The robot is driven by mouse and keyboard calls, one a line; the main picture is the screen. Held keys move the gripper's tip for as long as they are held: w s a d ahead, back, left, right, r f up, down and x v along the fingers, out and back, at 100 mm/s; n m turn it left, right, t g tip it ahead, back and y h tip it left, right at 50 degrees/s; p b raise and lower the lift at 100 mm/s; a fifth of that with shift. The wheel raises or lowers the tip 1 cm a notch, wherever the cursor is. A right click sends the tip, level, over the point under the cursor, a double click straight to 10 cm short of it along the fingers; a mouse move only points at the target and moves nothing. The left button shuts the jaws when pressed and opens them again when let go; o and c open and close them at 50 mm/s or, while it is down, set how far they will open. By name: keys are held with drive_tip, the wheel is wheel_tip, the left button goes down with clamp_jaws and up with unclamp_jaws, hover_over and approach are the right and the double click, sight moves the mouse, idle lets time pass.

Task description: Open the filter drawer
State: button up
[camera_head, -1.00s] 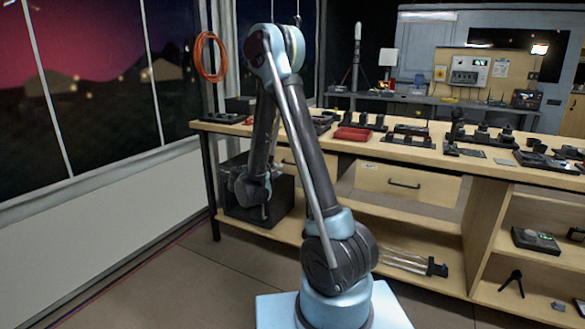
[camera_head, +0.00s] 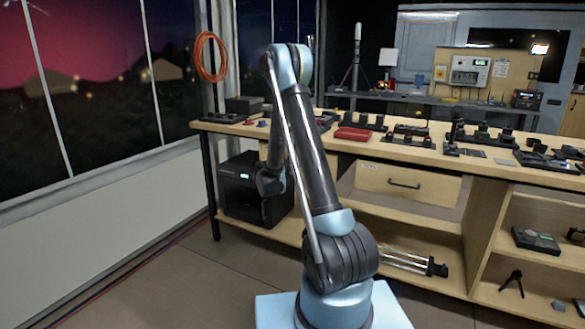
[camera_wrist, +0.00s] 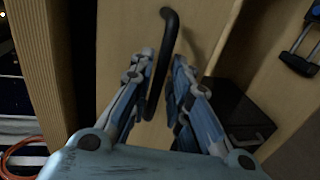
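In the wrist view, a pale wooden drawer front (camera_wrist: 118,35) carries a dark curved bar handle (camera_wrist: 168,40). My gripper (camera_wrist: 163,62) is open, with one finger on each side of the handle; I cannot tell whether either finger touches it. The label is too small to read.
The wooden bench (camera_head: 340,143) holds a red case (camera_head: 353,134) and several dark tools and trays. A black machine (camera_head: 240,190) stands on the lower shelf at the left. Open shelves lie at the right. The floor left of my base is clear.

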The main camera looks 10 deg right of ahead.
drive_tip(key=shift+w+d+f, duration=0.15)
drive_tip(key=shift+w+d, duration=0.15)
drive_tip(key=shift+w, duration=0.15)
clamp_jaws()
drive_tip(key=shift+d, duration=0.15)
drive_tip(key=shift+s, duration=0.1)
